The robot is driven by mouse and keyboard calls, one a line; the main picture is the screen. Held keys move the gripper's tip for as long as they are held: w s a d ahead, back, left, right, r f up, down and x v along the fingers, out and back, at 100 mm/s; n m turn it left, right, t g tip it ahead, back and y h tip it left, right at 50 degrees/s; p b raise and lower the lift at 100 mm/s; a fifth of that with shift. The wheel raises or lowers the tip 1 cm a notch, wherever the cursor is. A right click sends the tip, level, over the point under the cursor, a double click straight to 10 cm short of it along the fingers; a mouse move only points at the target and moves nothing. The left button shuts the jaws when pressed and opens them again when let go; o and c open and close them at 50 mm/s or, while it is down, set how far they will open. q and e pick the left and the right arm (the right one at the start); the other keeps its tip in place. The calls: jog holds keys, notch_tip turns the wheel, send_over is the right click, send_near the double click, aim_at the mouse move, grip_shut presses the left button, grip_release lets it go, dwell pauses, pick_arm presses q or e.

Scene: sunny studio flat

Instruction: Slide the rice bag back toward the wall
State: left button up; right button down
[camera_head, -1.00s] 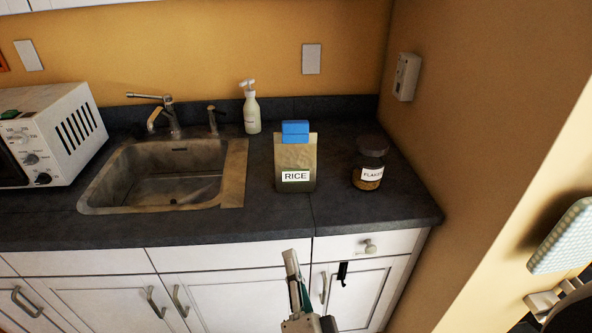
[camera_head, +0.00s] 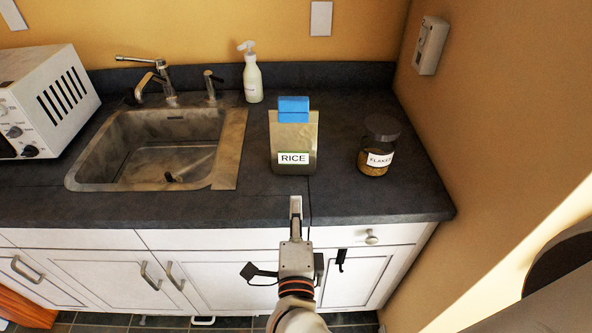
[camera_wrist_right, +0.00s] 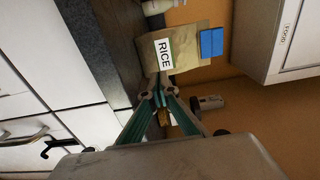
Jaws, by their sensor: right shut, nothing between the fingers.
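The rice bag (camera_head: 293,142) stands upright on the dark counter (camera_head: 225,208), with a blue clip on top and a white RICE label facing me. Some counter lies between it and the wall behind. My right gripper (camera_head: 296,204) is shut and empty, at the counter's front edge just in front of the bag. In the right wrist view the bag (camera_wrist_right: 185,46) appears sideways just past my fingertips (camera_wrist_right: 160,84); I cannot tell whether they touch it. My left gripper is not in view.
A jar of flakes (camera_head: 378,146) stands right of the bag, near the side wall. The sink (camera_head: 150,150) lies to the left, with a soap bottle (camera_head: 252,75) behind. A microwave (camera_head: 42,100) stands at the far left. The counter behind the bag looks clear.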

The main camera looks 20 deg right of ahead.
jog(key=b, duration=0.2)
send_near(295, 162)
jog(key=x, duration=0.2)
jog(key=shift+w+d, duration=0.3)
jog(key=shift+b+x, duration=0.4)
jog(key=shift+x, duration=0.85)
jog(key=shift+w+d, duration=0.15)
jog(key=shift+w, duration=0.45)
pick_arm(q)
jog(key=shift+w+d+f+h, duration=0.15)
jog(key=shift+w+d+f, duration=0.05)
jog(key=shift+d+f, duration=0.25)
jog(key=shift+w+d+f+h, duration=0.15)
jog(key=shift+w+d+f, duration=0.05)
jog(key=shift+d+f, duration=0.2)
pick_arm(e)
jog(key=shift+w, duration=0.15)
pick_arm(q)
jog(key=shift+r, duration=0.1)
